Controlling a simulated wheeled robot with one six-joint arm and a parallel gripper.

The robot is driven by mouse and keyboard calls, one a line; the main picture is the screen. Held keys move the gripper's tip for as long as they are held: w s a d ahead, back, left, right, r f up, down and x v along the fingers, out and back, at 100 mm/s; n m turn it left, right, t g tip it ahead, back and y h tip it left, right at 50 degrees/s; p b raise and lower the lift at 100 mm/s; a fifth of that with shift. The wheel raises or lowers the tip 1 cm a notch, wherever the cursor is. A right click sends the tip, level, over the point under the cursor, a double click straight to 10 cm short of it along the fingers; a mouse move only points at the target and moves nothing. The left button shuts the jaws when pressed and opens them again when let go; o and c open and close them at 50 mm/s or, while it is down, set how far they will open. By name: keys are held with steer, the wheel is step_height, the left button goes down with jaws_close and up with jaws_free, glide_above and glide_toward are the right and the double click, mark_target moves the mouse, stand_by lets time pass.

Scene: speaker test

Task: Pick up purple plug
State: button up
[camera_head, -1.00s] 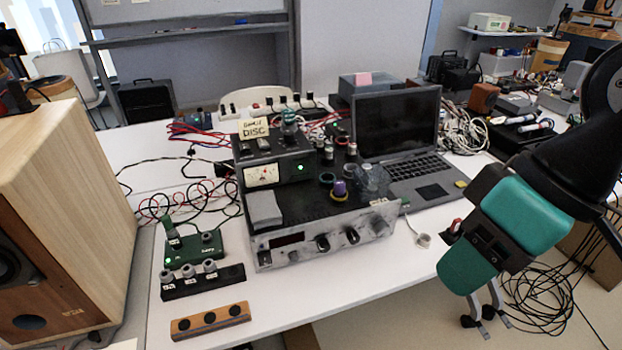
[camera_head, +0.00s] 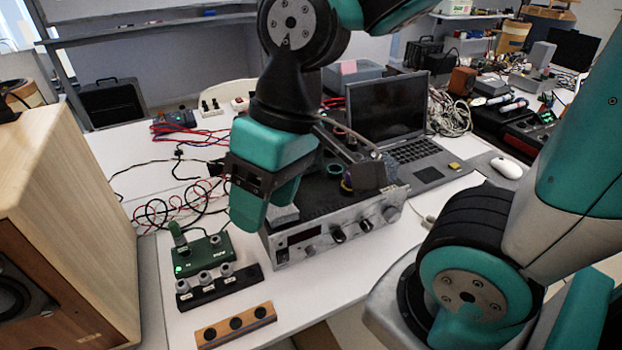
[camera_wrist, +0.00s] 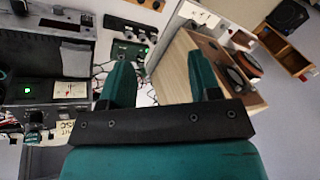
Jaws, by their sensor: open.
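In the wrist view my gripper (camera_wrist: 160,62) is also open and empty, and I cannot make out the purple plug there.
A green circuit box (camera_head: 203,256) and a black strip with grey plugs (camera_head: 220,292) stand left of the amplifier. A wooden block with holes (camera_head: 236,326) lies in front. A large wooden speaker (camera_head: 85,215) stands at left, a laptop (camera_head: 388,110) behind right.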

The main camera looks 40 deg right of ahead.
steer(key=w+d+m+h+p, duration=0.1)
steer(key=w+d+m+h, duration=0.1)
steer(key=w+d+m, duration=1.1)
steer(key=s+d+f+m+h, duration=0.2)
steer(key=d+m, duration=1)
steer(key=d, duration=0.3)
steer(key=f, duration=0.6)
steer(key=f+p, duration=0.1)
steer(key=f, duration=0.3)
steer(key=shift+w+d, duration=0.1)
steer(key=shift+w, duration=0.15)
steer(key=shift+s+f+p, duration=0.15)
steer(key=shift+f+p, duration=0.15)
steer(key=shift+f, duration=2.75)
steer(key=c, duration=1)
steer(key=shift+r, duration=0.1)
